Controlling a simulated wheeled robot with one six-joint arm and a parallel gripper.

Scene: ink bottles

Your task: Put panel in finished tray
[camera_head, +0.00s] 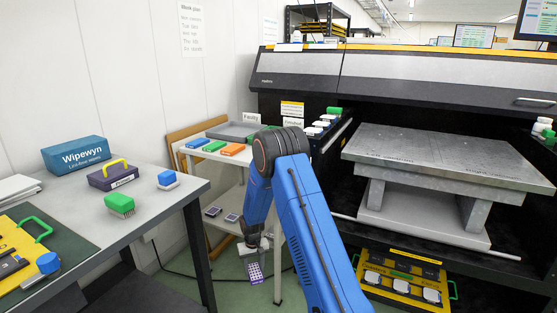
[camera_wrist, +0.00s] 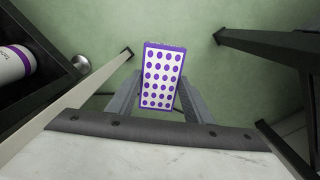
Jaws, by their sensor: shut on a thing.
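The panel, a small white rectangle with a purple border and rows of purple dots (camera_wrist: 161,77), is between the fingers of my gripper (camera_wrist: 158,100) in the wrist view. In the head view my gripper (camera_head: 254,249) points down over the floor, shut on the panel (camera_head: 254,273), which hangs below it. A sign that seems to read "Finished" (camera_head: 292,124) and a "Faulty" sign (camera_head: 252,118) stand at the back of the small white table. A grey tray (camera_head: 228,132) lies on that table near the Faulty sign. My arm hides part of this area, so I cannot tell which tray is the finished one.
Green, blue and orange blocks sit on the white table (camera_head: 197,151). Its lower shelf bears two small dark pieces (camera_head: 213,211). A large printer (camera_head: 430,75) with a grey bed (camera_head: 450,155) is at right. A grey bench (camera_head: 150,225) is at left. Table legs are close to my gripper.

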